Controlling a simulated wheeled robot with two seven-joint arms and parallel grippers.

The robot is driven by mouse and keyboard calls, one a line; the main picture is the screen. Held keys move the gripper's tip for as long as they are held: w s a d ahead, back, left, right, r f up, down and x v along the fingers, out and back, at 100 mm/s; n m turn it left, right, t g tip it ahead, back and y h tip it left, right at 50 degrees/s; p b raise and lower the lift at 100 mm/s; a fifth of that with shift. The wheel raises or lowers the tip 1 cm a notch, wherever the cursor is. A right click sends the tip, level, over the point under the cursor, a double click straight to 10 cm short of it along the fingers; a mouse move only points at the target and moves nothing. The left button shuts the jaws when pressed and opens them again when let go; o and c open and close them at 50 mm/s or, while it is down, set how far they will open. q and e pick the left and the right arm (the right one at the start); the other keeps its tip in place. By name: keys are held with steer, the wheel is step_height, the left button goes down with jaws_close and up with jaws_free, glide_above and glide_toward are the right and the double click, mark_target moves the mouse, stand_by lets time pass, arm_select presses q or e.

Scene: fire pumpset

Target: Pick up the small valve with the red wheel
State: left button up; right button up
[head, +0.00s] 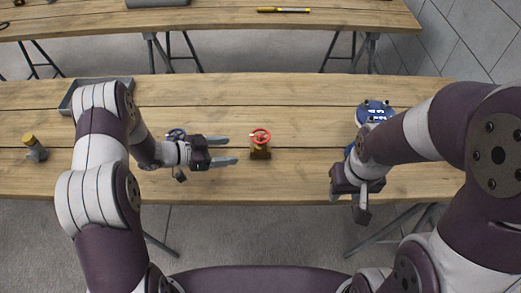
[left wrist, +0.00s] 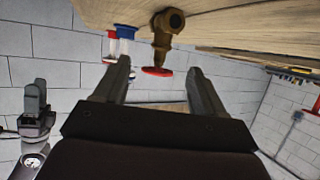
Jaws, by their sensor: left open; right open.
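The small valve (head: 260,153) has a brass-brown body and a red wheel (head: 261,136) on top. It stands upright on the near table. My left gripper (head: 231,150) is open and empty, just left of the valve, with its fingers pointing right at it and a small gap between. In the left wrist view the valve (left wrist: 163,37) appears upside down. Its red wheel (left wrist: 157,72) shows between the two open fingers (left wrist: 160,68), beyond their tips. My right gripper (head: 359,203) is open and empty near the table's front edge at the right.
A grey tray (head: 68,102) lies at the table's back left, partly behind my left arm. A grey fitting with a yellow cap (head: 36,148) stands at the far left. A blue round flange (head: 373,110) lies at the right. The table around the valve is clear.

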mark_target(256, 147)
arm_select(q)
steer(key=p+x, duration=0.1)
steer(key=x, duration=0.9)
steer(key=shift+w+r+p, duration=0.1)
steer(key=shift+w+p, duration=0.15)
steer(key=shift+p, duration=0.15)
steer(key=shift+d, duration=0.1)
jaws_close()
